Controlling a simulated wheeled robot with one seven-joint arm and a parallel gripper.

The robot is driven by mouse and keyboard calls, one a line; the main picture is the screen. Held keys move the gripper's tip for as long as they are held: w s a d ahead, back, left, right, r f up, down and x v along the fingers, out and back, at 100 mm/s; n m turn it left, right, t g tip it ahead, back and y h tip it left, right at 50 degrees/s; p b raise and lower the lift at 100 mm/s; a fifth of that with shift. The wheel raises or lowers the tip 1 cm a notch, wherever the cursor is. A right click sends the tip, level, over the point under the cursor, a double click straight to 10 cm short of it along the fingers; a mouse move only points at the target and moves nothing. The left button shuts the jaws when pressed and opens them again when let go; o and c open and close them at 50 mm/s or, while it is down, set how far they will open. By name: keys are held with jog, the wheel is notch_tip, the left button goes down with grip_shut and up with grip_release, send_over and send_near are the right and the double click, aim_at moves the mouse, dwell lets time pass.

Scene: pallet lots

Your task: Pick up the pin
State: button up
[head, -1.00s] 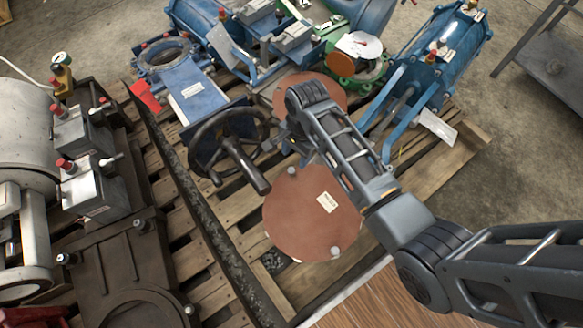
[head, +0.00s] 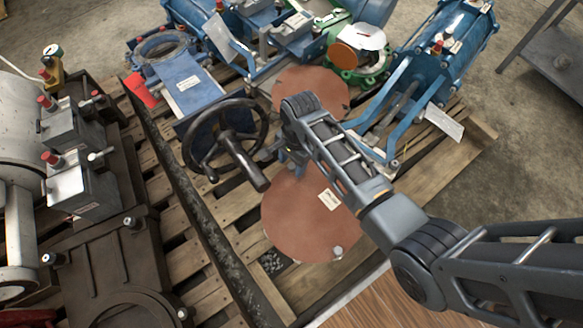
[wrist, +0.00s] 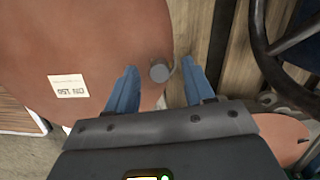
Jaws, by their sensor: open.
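The pin (wrist: 159,73) is a small grey round peg near the edge of a reddish-brown disc (wrist: 90,40) in the wrist view. My gripper (wrist: 158,68) is open, with one blue finger on each side of the pin. I cannot tell whether the fingertips reach down to the pin's height. In the head view my gripper (head: 285,152) is over the far edge of the same disc (head: 300,225), and my arm hides the pin there.
A black handwheel (head: 225,140) with a thick handle stands just left of my gripper. Another similar grey peg (head: 337,252) is on the disc's near edge. Blue valves (head: 445,65) stand behind on the wooden pallet (head: 440,155).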

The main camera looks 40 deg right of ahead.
grip_shut()
dwell(0.3)
jog(key=shift+r, duration=0.15)
